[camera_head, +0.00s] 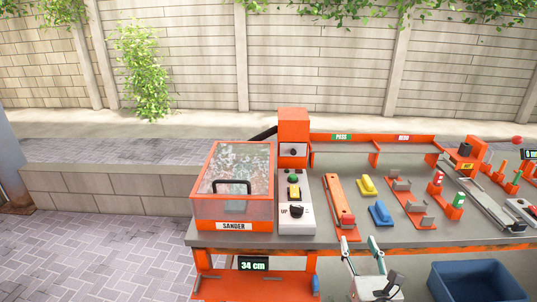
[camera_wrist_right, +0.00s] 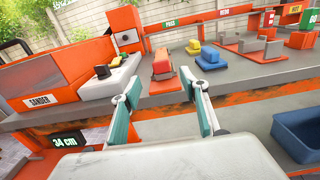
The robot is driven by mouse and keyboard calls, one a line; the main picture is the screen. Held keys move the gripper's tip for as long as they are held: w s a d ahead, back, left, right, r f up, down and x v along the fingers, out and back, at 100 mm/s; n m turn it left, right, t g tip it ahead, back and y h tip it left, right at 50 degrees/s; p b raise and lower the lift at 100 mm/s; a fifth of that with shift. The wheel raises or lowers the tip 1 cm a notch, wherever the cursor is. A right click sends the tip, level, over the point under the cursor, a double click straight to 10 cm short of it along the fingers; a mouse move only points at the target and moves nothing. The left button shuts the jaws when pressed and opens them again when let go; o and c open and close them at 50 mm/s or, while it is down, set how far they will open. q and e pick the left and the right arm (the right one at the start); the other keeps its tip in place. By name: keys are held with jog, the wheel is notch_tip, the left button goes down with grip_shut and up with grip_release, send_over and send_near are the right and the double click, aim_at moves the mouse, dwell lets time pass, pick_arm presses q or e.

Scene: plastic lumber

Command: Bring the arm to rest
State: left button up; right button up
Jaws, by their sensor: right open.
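My right gripper (camera_head: 361,249) is open and empty in front of the orange workbench's (camera_head: 430,237) front edge, below the long orange rail with a red block. In the right wrist view its two green-and-grey fingers (camera_wrist_right: 160,92) stand apart with nothing between them. The red block (camera_wrist_right: 161,62) on its orange rail shows beyond the fingertips. My left gripper is not in view.
The clear-walled sander box (camera_head: 234,225) stands at the bench's left end, beside a switch panel (camera_head: 297,216). Yellow (camera_head: 367,186) and blue (camera_head: 381,212) blocks lie on the bench. A dark blue bin (camera_head: 475,280) stands at the lower right. Paving at left is clear.

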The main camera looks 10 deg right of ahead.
jog(key=s+a+f+m+g+y, duration=0.3)
jog(key=s+a+f+m, duration=0.4)
jog(key=f+m, duration=0.4)
jog(key=s+a+f+m+g+y, duration=0.3)
jog(key=s+a+f+m, duration=0.5)
jog(key=f+m, duration=0.4)
jog(key=s+m, duration=0.1)
jog(key=m, duration=0.4)
jog(key=shift+s+m+g+y, duration=0.4)
jog(key=shift+r, duration=0.1)
